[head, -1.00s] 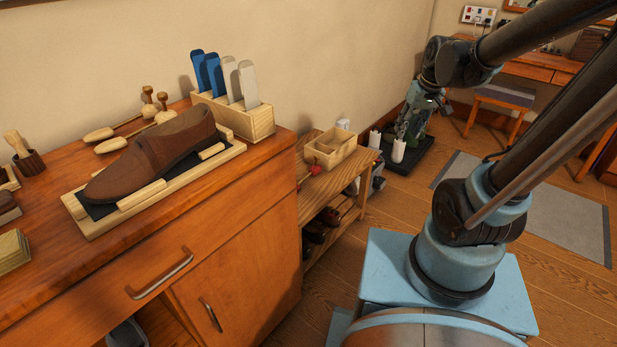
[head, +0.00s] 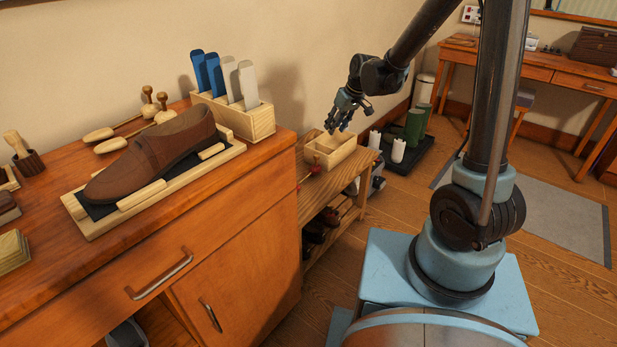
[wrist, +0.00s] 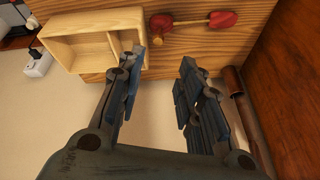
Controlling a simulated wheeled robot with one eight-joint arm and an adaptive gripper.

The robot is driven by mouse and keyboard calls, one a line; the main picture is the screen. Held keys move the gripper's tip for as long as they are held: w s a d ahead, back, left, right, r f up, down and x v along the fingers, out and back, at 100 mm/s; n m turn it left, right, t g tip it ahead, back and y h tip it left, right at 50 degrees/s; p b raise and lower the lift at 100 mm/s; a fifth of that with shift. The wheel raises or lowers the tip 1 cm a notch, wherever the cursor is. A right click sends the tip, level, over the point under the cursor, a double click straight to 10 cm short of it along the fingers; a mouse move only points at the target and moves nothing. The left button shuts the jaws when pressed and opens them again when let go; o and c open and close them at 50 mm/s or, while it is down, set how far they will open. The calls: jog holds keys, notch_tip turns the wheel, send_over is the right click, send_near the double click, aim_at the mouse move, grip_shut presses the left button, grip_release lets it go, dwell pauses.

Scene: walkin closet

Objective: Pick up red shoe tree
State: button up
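The red shoe tree (wrist: 193,23) lies on the low wooden bench in the wrist view, with a red piece at each end of a thin shaft. In the head view only a small red part of it (head: 315,168) shows, beside the wooden box. My gripper (wrist: 163,60) is open and empty. Its fingers point toward the bench and the shoe tree, and do not touch the shoe tree. In the head view my gripper (head: 338,128) hangs above the box, near the wall.
A divided wooden box (head: 333,150) stands on the bench (head: 322,187), right beside the shoe tree. White candle-like cylinders (head: 398,150) stand beyond the bench.

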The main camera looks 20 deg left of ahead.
jog(key=f, duration=0.1)
send_over(318, 155)
jog(key=s+d, duration=0.2)
jog(key=d, duration=0.1)
notch_tip(318, 155, down, 10)
jog(key=f, duration=0.1)
jog(key=shift+w+a+f, duration=0.3)
jog(key=shift+a+f, duration=0.2)
jog(key=shift+f, duration=0.15)
jog(key=shift+w+a+f, duration=0.25)
jog(key=shift+a+f, duration=0.2)
jog(key=shift+f, duration=0.2)
jog(key=shift+w+a+f, duration=0.1)
jog(key=shift+a+f, duration=0.1)
jog(key=shift+f, duration=0.5)
jog(key=shift+c, duration=0.3)
grip_shut()
